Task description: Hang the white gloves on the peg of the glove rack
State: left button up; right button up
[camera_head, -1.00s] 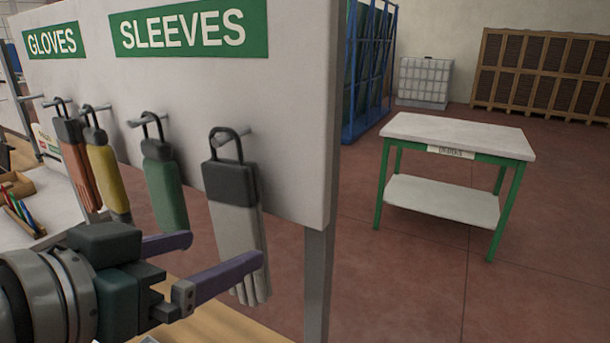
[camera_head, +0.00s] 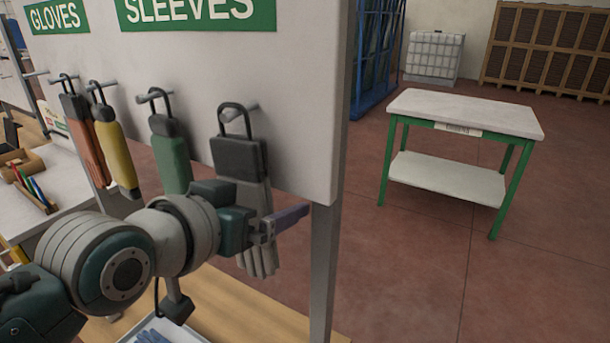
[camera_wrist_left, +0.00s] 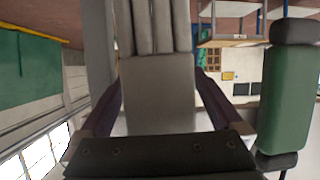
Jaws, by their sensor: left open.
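The white gloves (camera_head: 254,198), with a dark grey cuff and a black loop, hang fingers down at the right end of the rack (camera_head: 300,95). Their loop is at the rightmost peg (camera_head: 240,112) and appears to be over it. My left gripper (camera_head: 285,222) is in front of the gloves' lower half and hides part of them. In the left wrist view the white gloves (camera_wrist_left: 158,95) lie between its two spread purple fingers, with a gap visible on the right. The gripper is open. My right gripper is not in view.
Below is a wooden bench (camera_head: 250,310) with a tray of blue gloves (camera_head: 155,336). A green-legged table (camera_head: 465,112) stands right, with clear floor around it.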

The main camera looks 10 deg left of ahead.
pick_arm(q)
jog(key=shift+c, duration=1.4)
jog(key=c, duration=1)
jog(key=shift+r+p, duration=0.6)
jog(key=shift+p, duration=0.1)
jog(key=shift+s+a+p, duration=0.15)
jog(key=shift+s+p, duration=0.2)
jog(key=shift+s, duration=0.05)
jog(key=shift+s+a+p, duration=0.4)
jog(key=shift+s+p, duration=0.2)
jog(key=shift+s, duration=0.45)
jog(key=shift+s+a+p, duration=0.35)
jog(key=shift+s+p, duration=0.25)
jog(key=shift+s, duration=0.45)
jog(key=shift+s+a+p, duration=0.4)
jog(key=shift+s+p, duration=0.2)
jog(key=shift+s, duration=0.45)
